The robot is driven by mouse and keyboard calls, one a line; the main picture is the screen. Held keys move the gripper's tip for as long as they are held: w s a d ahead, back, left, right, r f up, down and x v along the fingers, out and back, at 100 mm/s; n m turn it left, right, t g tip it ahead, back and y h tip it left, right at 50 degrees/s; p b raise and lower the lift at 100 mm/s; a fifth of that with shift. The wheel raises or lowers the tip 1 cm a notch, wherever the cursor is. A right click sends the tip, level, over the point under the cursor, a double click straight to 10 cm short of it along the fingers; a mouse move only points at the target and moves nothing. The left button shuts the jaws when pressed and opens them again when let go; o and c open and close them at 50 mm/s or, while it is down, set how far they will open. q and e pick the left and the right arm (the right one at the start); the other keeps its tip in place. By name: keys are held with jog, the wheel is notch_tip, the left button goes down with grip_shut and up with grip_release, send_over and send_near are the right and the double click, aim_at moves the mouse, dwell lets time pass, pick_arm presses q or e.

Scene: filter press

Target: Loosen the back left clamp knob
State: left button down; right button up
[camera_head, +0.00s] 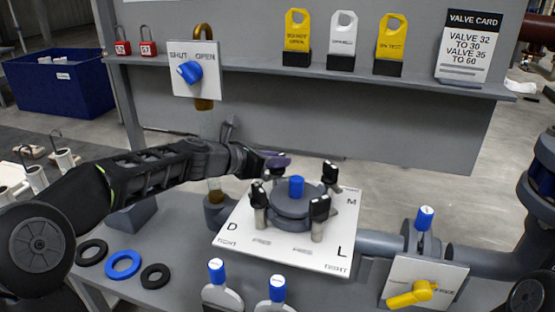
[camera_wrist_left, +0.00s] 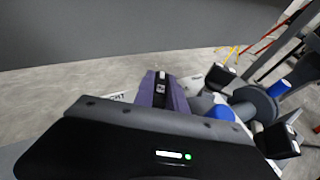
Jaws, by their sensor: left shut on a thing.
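The filter press has a round grey lid (camera_head: 291,203) with a blue cap (camera_head: 296,186) at its centre, on a white plate (camera_head: 232,234). Black clamp knobs stand around it: front left (camera_head: 258,195), front right (camera_head: 319,207) and back right (camera_head: 330,172). My left gripper (camera_head: 276,161), with purple fingers, is at the back left corner. It is shut on the back left clamp knob, which the fingers mostly hide; a small dark part with a white mark (camera_wrist_left: 161,84) shows between them in the left wrist view. My right gripper is not in view.
Blue-capped parts (camera_head: 217,271) stand at the front. A pipe with a yellow valve handle (camera_head: 412,294) is at the right. Black and blue rings (camera_head: 122,265) lie at the left. A shelf (camera_head: 330,76) with tags and a valve card runs behind the press.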

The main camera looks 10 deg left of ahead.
pick_arm(q)
jog(key=shift+r+m+g+h+p, duration=0.3)
jog(key=shift+m+g+h+p, duration=0.8)
jog(key=shift+p, duration=0.75)
jog(key=shift+f+m+p, duration=0.15)
jog(key=shift+m+p, duration=0.15)
jog(key=shift+f+h, duration=0.2)
jog(key=shift+h, duration=0.1)
jog(key=c, duration=1.4)
grip_release()
jog(key=shift+o, duration=0.2)
